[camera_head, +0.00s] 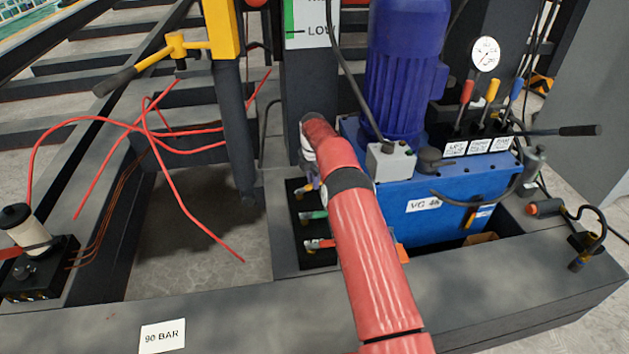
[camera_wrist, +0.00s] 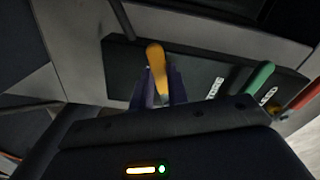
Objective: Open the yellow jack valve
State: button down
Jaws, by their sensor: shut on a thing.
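The yellow jack valve has an orange-yellow lever (camera_wrist: 156,62) that stands up between my two fingers in the wrist view. My gripper (camera_wrist: 162,93) is shut on this lever, with one dark finger on each side of it. The lever's rounded tip sticks out past the fingertips, and its lower part is hidden by my gripper. The lever is on a black valve block (camera_wrist: 200,68), which also shows in the head view (camera_head: 318,262).
A green lever (camera_wrist: 261,76) and a red lever (camera_wrist: 302,96) lie to the right on the same block. The blue pump unit (camera_head: 425,215) stands close to the right of my arm. Loose red hoses (camera_head: 180,190) hang at left. A grey frame beam (camera_head: 250,315) crosses the front.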

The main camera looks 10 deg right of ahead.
jog(key=shift+w+a+n, duration=0.2)
jog(key=shift+w+n, duration=0.1)
jog(key=shift+n, duration=0.4)
jog(key=shift+w+a+n, duration=0.15)
jog(key=shift+w+n, duration=0.15)
jog(key=shift+n, duration=0.4)
jog(key=c, duration=1.4)
grip_release()
jog(key=shift+o, duration=0.2)
notch_tip(320, 180, up, 8)
jog(key=p, duration=0.2)
jog(key=shift+f, duration=0.1)
